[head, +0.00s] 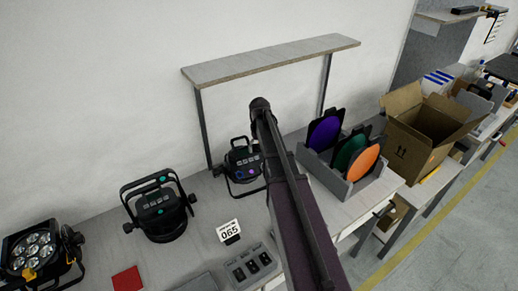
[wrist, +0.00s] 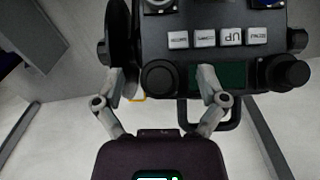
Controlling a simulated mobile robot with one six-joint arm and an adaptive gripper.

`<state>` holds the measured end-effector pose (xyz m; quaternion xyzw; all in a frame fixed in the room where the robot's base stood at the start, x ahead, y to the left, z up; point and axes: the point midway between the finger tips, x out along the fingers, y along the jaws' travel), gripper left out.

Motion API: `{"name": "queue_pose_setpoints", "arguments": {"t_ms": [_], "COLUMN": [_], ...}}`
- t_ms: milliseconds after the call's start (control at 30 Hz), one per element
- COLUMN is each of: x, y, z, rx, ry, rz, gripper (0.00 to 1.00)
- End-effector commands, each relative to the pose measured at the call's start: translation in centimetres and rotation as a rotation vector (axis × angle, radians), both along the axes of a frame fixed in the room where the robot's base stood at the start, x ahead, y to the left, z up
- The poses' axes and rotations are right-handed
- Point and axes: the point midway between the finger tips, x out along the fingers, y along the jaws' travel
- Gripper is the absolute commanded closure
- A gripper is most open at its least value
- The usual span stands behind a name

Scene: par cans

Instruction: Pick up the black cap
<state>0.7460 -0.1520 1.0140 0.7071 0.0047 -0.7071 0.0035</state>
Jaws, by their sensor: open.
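A round black cap-like part (wrist: 160,78) shows in the wrist view on the panel of a black par can, left of its small dark green display (wrist: 218,77). I take it to be the black cap. My gripper (wrist: 160,74) is open, with one grey finger on each side of this part. I cannot tell whether the fingers touch the panel. In the head view a black par can (head: 243,160) stands beside my arm, which hides my gripper there.
White labelled buttons (wrist: 204,38) line the panel, and a black knob (wrist: 287,73) sits at its right. Other par cans (head: 160,208) (head: 38,250) stand left on the bench. A grey tray (head: 236,274) of small black items and a filter rack (head: 344,189) are nearby.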

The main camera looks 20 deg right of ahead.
Motion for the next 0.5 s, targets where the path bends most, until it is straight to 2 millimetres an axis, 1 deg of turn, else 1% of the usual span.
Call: {"name": "queue_pose_setpoints", "arguments": {"t_ms": [133, 167, 200, 233, 267, 300, 367, 400, 500], "x": [0.0, 0.0, 0.0, 0.0, -0.01, -0.01, -0.01, -0.01, -0.01], "y": [-0.02, -0.02, -0.02, -0.02, -0.02, -0.02, -0.03, -0.03, -0.03], "z": [0.0, 0.0, 0.0, 0.0, 0.0, 0.0, 0.0, 0.0, -0.01], "rx": [0.0, 0.0, 0.0, 0.0, 0.0, 0.0, 0.0, 0.0, 0.0], "ry": [0.0, 0.0, 0.0, 0.0, 0.0, 0.0, 0.0, 0.0, 0.0], "rz": [0.0, 0.0, 0.0, 0.0, 0.0, 0.0, 0.0, 0.0, 0.0], "gripper": [0.09, 0.15, 0.27, 0.35, 0.42, 0.52, 0.67, 0.7, 0.71]}}
